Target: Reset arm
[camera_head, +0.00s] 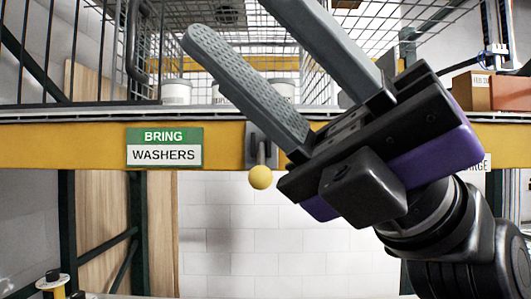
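My gripper (232,22) is raised large in the upper right of the head view. Its two long grey fingers point up and to the left and stand wide apart, with nothing between them. Its black and purple body (430,150) joins my dark arm at the lower right. A lever with a yellow ball knob (260,177) on a grey plate shows on the yellow beam, just left of the gripper's body. The knob appears apart from the gripper. The gripper hides part of the beam and the cage behind.
The yellow beam (60,147) crosses the view and carries a green and white "BRING WASHERS" sign (165,148). White containers (176,92) stand behind it by a wire cage. Orange-brown boxes (470,92) sit at the right. Below the beam is a white tiled wall (230,235).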

